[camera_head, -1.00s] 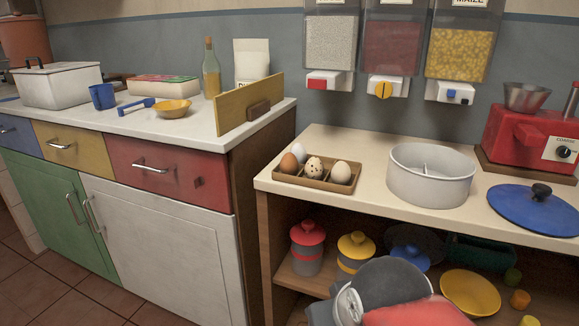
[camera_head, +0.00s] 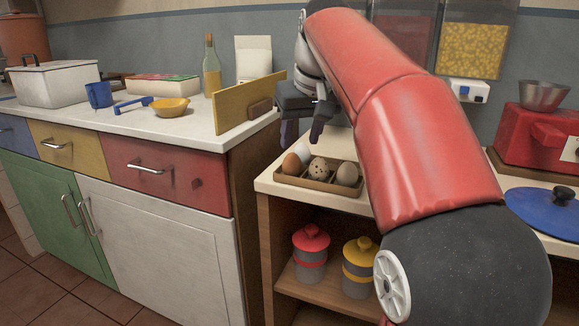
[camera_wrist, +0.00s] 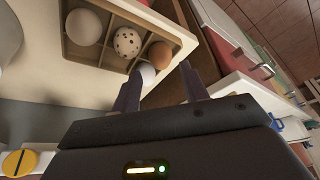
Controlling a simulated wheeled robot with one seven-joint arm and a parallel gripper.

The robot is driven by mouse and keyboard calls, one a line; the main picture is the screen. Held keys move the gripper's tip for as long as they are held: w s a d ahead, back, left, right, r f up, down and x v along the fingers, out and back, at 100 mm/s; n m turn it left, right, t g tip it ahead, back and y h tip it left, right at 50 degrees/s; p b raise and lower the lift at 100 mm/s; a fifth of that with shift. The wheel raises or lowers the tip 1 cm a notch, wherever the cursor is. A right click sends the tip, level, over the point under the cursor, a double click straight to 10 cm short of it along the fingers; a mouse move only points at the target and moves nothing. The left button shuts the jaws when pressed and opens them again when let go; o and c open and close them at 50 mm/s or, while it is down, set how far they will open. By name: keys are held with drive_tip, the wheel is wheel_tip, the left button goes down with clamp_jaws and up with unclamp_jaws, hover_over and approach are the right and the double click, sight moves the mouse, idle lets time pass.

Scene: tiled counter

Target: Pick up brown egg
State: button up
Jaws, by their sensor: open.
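The brown egg (camera_head: 291,163) sits upright in the front left compartment of a wooden egg tray (camera_head: 318,185) on the right counter. In the wrist view the brown egg (camera_wrist: 160,52) lies just beyond the fingertips. A speckled egg (camera_head: 318,169) and a cream egg (camera_head: 347,173) stand beside it to the right. A white egg (camera_head: 303,151) is behind it, partly hidden. My gripper (camera_head: 302,138) is open and empty above the back of the tray, fingers pointing down. It also shows in the wrist view (camera_wrist: 160,92), with the white egg (camera_wrist: 147,73) between its fingertips in the picture.
A yellow board (camera_head: 245,104) stands upright on the left counter's edge, close to my gripper's left. A blue lid (camera_head: 545,210) lies on the counter to the right. Dispensers (camera_head: 474,50) hang on the wall behind. My red arm hides the middle of the right counter.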

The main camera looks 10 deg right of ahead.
sight(294, 154)
drive_tip(key=b+x, duration=0.1)
drive_tip(key=x, duration=0.3)
drive_tip(key=w+b+x, duration=0.1)
drive_tip(key=x, duration=0.3)
drive_tip(key=shift+r, duration=0.25)
drive_tip(key=shift+c, duration=1.4)
drive_tip(key=shift+r, duration=0.2)
